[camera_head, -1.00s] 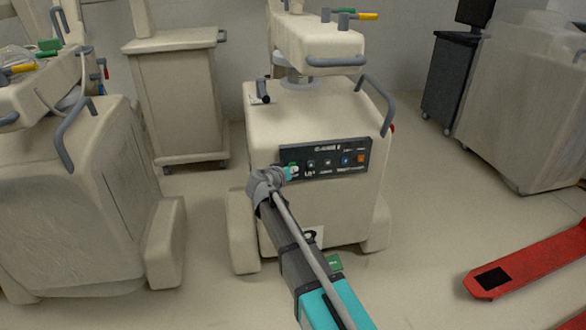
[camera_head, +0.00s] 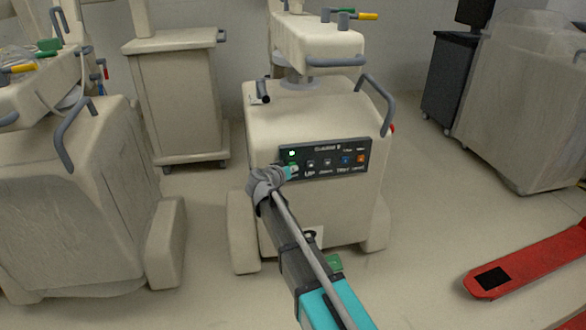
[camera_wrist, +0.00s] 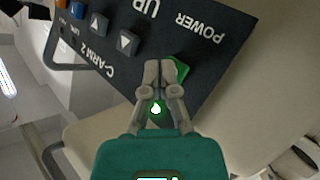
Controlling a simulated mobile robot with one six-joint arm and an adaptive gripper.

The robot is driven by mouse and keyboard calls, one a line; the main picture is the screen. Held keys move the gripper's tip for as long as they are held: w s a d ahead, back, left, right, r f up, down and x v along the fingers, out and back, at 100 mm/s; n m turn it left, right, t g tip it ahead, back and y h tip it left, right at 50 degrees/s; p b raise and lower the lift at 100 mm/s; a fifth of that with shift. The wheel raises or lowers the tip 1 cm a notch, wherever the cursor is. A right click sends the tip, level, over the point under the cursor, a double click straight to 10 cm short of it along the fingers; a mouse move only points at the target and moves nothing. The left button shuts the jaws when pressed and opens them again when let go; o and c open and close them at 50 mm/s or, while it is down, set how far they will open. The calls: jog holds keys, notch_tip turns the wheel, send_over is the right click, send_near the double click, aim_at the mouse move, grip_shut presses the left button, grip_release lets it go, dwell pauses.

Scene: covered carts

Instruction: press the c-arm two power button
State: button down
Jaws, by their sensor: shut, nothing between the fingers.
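The C-arm 2 cart (camera_head: 310,215) stands in the middle of the head view. Its dark control panel (camera_head: 330,170) has a row of small buttons. In the wrist view the panel (camera_wrist: 70,25) reads "C-ARM 2", "UP" and "POWER". The green power button (camera_wrist: 179,69) is beside the POWER label, partly hidden by my fingertips. My gripper (camera_wrist: 160,66) is shut and empty, its tips at the button's edge; I cannot tell if they touch. It also shows at the panel's left end in the head view (camera_head: 289,172). A green light (camera_head: 292,153) glows on the panel.
A similar covered cart (camera_head: 85,200) stands at the left. A tall cabinet (camera_head: 178,95) is behind it. A draped cart (camera_head: 525,110) is at the right. A red floor piece (camera_head: 530,260) lies front right. The floor between is clear.

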jog(key=shift+s, duration=0.15)
jog(key=shift+s+d, duration=0.2)
jog(key=shift+s, duration=0.3)
jog(key=s+d, duration=0.1)
jog(key=s, duration=0.4)
jog(key=shift+s+d, duration=0.3)
jog(key=shift+s, duration=0.1)
dwell(0.4)
dwell(1.3)
